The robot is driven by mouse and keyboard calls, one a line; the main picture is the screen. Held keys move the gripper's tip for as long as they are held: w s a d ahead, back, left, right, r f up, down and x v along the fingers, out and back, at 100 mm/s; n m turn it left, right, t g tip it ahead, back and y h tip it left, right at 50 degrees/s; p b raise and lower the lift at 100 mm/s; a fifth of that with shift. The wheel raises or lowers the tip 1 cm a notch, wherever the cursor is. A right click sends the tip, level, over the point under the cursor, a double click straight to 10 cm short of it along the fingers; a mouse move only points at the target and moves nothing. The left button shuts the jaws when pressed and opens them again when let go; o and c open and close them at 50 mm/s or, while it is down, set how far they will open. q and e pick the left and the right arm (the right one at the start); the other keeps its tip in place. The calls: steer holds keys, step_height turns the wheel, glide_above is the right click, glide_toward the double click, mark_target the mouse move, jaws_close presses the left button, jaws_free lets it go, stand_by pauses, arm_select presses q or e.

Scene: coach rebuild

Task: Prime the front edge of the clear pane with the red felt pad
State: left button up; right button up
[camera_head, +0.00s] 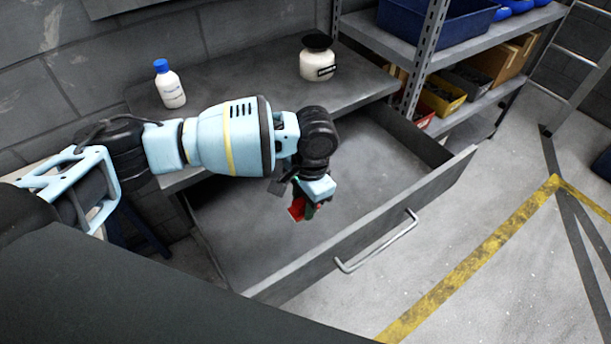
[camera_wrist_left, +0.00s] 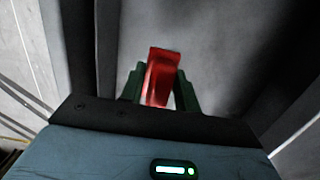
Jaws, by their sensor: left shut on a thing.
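My left gripper (camera_head: 304,207) reaches over the open grey drawer (camera_head: 350,234) and is shut on the red felt pad (camera_head: 297,208). The left wrist view shows the red pad (camera_wrist_left: 160,75) held between the two green fingers, with the drawer's grey interior beyond it. I cannot tell whether the pad touches the drawer. I cannot make out the clear pane in either view. My right gripper is not in view.
A white bottle with a blue cap (camera_head: 169,85) and a white jar with a dark lid (camera_head: 318,58) stand on the grey bench top (camera_head: 240,75). A metal shelf (camera_head: 480,85) with bins stands at the right. The floor at the right is mostly clear.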

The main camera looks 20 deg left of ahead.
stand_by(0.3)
arm_select(q)
steer(key=s+a+r+n, duration=0.7)
steer(key=s+a+r, duration=0.1)
steer(key=s+r, duration=0.1)
steer(key=shift+r+n+h, duration=0.3)
steer(key=shift+r+h, duration=0.1)
